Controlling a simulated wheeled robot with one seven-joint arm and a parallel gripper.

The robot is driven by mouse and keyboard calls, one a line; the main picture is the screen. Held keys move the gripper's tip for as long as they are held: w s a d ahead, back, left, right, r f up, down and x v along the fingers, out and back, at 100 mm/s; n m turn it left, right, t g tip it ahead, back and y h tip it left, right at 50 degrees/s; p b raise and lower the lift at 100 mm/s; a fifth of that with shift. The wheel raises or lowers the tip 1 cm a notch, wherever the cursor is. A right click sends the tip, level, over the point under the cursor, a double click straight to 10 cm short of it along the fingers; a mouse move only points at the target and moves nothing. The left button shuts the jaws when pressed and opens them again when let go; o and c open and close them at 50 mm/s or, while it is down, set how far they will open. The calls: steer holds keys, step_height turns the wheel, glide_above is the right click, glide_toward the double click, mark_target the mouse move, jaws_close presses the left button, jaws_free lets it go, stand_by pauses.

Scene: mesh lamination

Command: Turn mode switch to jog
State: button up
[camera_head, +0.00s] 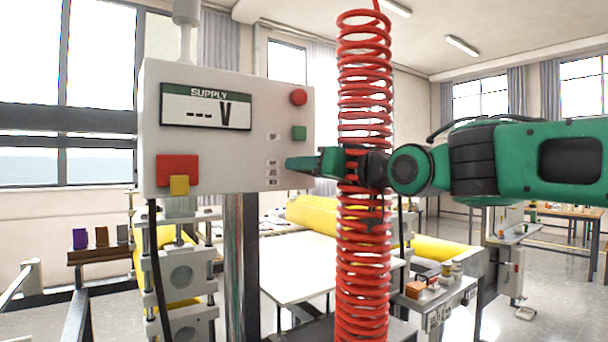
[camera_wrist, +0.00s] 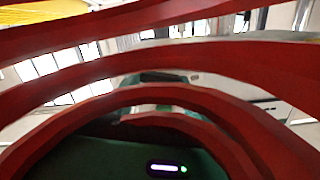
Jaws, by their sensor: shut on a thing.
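The control panel (camera_head: 230,145) is a pale box on a metal post, left of centre in the head view. My gripper (camera_head: 291,163) reaches in from the right, with its fingertips at the panel's lower right face beside a column of small labels (camera_head: 272,172). The fingers are shut on the mode switch, which they hide, so its pointer position cannot be read. In the wrist view, red coils cover most of the picture, and the fingertips and switch cannot be made out.
A red coiled hose (camera_head: 362,250) hangs in front of my wrist, and my arm passes at it. The panel also carries a red button (camera_head: 298,97), a green button (camera_head: 299,132), a display (camera_head: 206,108) and red and yellow blocks (camera_head: 177,168). A white table (camera_head: 315,265) stands behind.

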steer(key=m, duration=0.5)
steer(key=shift+w+d+f+m, duration=0.1)
steer(key=shift+d+f+m, duration=0.1)
steer(key=shift+m, duration=0.2)
stand_by(0.4)
steer(key=o, duration=1.1)
steer(key=shift+c, duration=0.2)
steer(key=shift+r, duration=0.1)
